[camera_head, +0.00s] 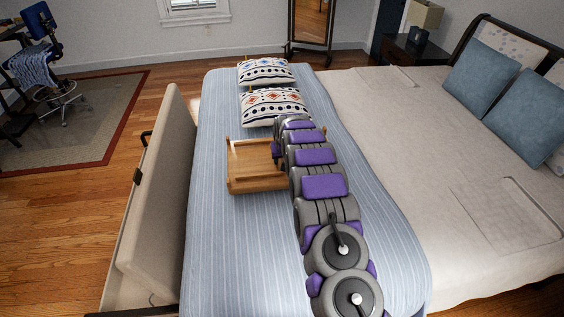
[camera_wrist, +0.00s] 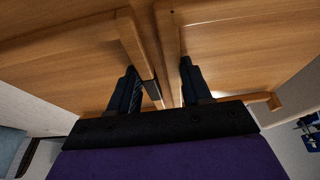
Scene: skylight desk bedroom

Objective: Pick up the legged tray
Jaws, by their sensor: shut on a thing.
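The legged tray (camera_head: 251,160) is light brown wood with low rims and short corner posts. In the head view it is over the blue striped bedding, left of my arm, and my arm hides its right part. I cannot tell whether it touches the bedding. In the wrist view the tray's wooden panels (camera_wrist: 70,65) fill the upper part, with bars running between them. My gripper (camera_wrist: 165,85) has its two dark fingers on either side of a wooden bar of the tray and is shut on it. In the head view my gripper is hidden behind my arm.
The blue striped bedding (camera_head: 240,255) is clear in front of the tray. Two patterned pillows (camera_head: 272,106) lie beyond it. An upright beige panel (camera_head: 160,190) borders the left side. A beige bed (camera_head: 440,170) with blue pillows (camera_head: 481,80) is at right.

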